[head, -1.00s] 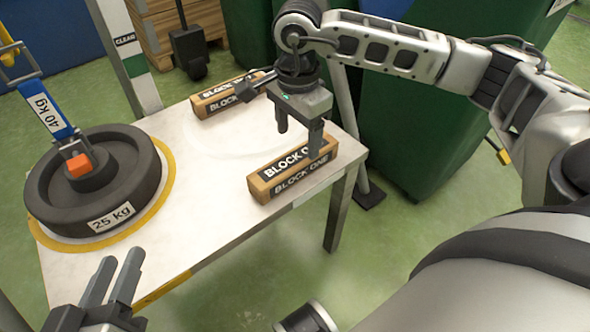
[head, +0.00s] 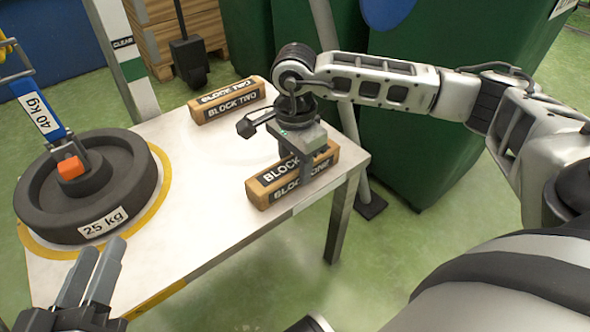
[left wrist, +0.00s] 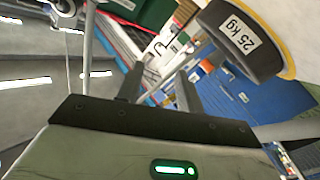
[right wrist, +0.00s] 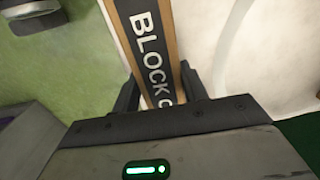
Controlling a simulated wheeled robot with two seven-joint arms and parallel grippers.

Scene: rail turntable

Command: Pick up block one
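Block one (head: 262,192) is a wooden bar with black label strips, lying near the right front edge of the white table. My right gripper (head: 304,165) is over its middle and covers part of the label in the head view. In the right wrist view the block (right wrist: 147,40) runs between the two fingers of the right gripper (right wrist: 160,90), one finger on each side. A small gap seems to show by the fingers, so they look open around it. My left gripper (head: 95,268) is open and empty by the table's front left; its spread fingers also show in the left wrist view (left wrist: 160,88).
Block two (head: 228,101) lies at the back of the table (head: 190,215). A black 25 kg weight (head: 130,195) with a blue 40 kg strap (head: 42,112) stands at the left. Green bins (head: 425,120) stand behind the right side.

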